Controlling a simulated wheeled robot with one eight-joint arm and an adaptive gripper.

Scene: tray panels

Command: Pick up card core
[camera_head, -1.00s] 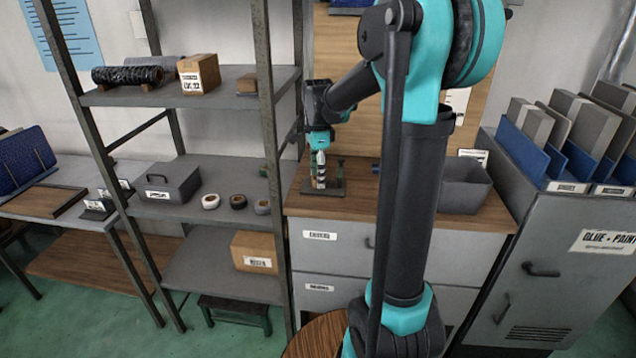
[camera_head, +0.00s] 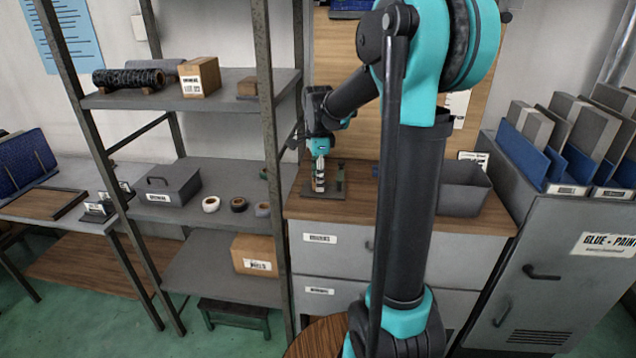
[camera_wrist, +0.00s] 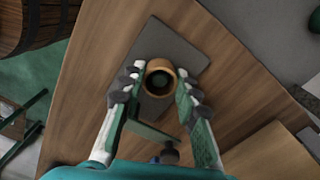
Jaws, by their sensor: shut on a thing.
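The card core is a short brown tube (camera_wrist: 160,76), seen end-on with a dark hollow middle in the wrist view. My gripper (camera_wrist: 159,90) is shut on it, with one finger on each side. In the head view my gripper (camera_head: 319,182) is low over the dark plate (camera_head: 334,195) on the wooden top, and the fingers largely hide the core. The plate also shows under the core in the wrist view (camera_wrist: 185,45). I cannot tell whether the core touches the plate.
A grey open bin (camera_head: 464,190) is to the right on the same top. A shelf rack (camera_head: 268,130) stands close on the left. Wooden top between plate and bin is mostly clear.

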